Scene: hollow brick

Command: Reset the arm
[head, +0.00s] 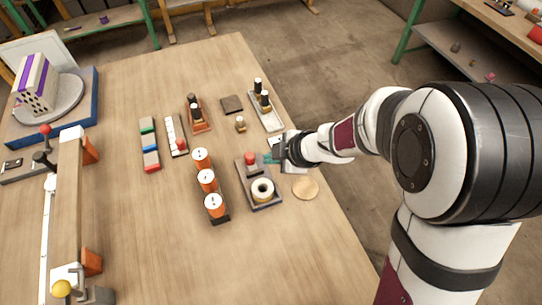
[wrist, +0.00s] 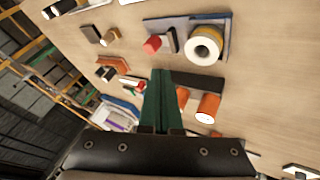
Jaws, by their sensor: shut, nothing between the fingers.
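My gripper (head: 270,157) is at the right part of the wooden table, above the area by a dark tray (head: 266,205) that holds a red-topped piece and a white ring-shaped roll (head: 262,190). In the wrist view its green fingers (wrist: 162,75) are together with nothing between them. They point over the table, with the roll (wrist: 205,45) beyond them to the right. The hollow brick (head: 35,84), pale with purple bands and holes in its face, sits on a round grey turntable (head: 52,113) at the far left, well away from my gripper.
Orange cylinders (head: 207,181) stand in a row left of the tray. A long rail fixture (head: 62,205) runs along the left. The front middle of the table is clear.

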